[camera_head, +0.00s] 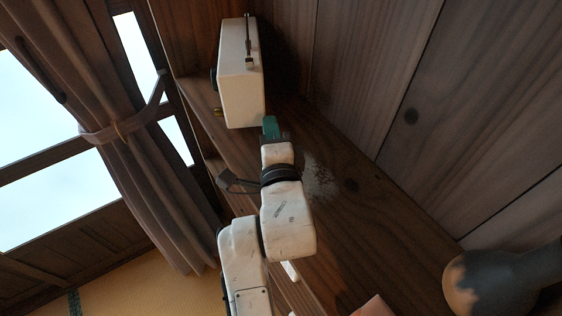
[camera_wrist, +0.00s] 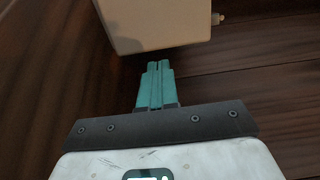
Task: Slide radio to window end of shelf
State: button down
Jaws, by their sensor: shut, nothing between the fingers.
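The radio (camera_head: 240,85) is a cream-white box with a thin antenna along one face and dark and brass knobs on its left side. It sits on the dark wooden shelf (camera_head: 345,190), at the upper end in the head view. My gripper (camera_head: 269,122) has teal fingers, shut and empty, beside the radio's lower end. In the wrist view the radio (camera_wrist: 155,25) stands just beyond the fingertips (camera_wrist: 159,66). A narrow strip of shelf shows between them there; I cannot tell for certain whether they touch.
The bright window (camera_head: 40,110) and a tied-back brown curtain (camera_head: 115,125) are at the left. A wood-plank wall (camera_head: 400,90) runs along the shelf's right side. A dark and tan rounded vase (camera_head: 490,285) stands at the lower right. A pale patch (camera_head: 320,178) marks the shelf beside my gripper.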

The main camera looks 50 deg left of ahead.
jog(key=b+v, duration=0.1)
jog(key=v, duration=0.7)
